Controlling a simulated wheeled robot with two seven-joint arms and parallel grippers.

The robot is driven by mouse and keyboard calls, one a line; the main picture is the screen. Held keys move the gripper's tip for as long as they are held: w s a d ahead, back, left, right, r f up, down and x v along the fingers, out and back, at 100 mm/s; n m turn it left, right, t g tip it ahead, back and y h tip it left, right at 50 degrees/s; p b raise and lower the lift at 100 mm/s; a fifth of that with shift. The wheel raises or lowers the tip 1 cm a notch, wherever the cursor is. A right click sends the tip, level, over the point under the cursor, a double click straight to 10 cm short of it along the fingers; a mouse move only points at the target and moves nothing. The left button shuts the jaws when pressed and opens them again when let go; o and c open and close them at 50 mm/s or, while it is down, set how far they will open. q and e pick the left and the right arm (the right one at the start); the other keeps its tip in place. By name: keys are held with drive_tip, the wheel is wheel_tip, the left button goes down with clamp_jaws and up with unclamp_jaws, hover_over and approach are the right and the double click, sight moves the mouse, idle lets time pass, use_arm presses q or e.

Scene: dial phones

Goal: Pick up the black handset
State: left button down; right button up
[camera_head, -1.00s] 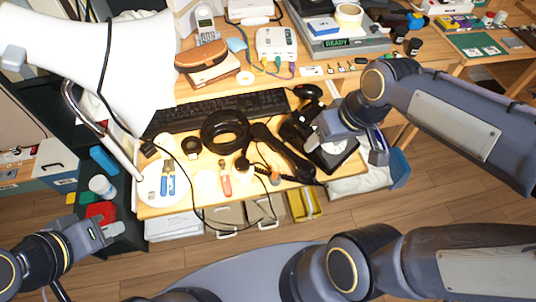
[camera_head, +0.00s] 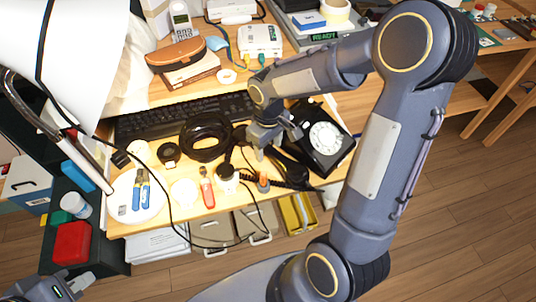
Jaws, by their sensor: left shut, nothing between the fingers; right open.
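The black handset (camera_head: 291,173) lies on the desk beside the black dial phone (camera_head: 339,153) with its white dial. My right gripper (camera_head: 272,145) is open over the middle part of the handset and hides some of it. The lower right end of the handset shows past the fingers. I cannot tell whether the fingers touch it. My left gripper (camera_head: 77,289) is shut and empty at the bottom left, low and away from the desk.
A black keyboard (camera_head: 150,122) and a coiled black cable ring (camera_head: 186,137) lie left of the handset. A red-handled screwdriver (camera_head: 208,192), a white plate with blue-handled pliers (camera_head: 127,213), and loose black cords lie near the front edge.

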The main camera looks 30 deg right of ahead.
drive_tip(key=shift+f, duration=0.8)
drive_tip(key=shift+c, duration=0.4)
clamp_jaws()
drive_tip(key=shift+r, duration=0.1)
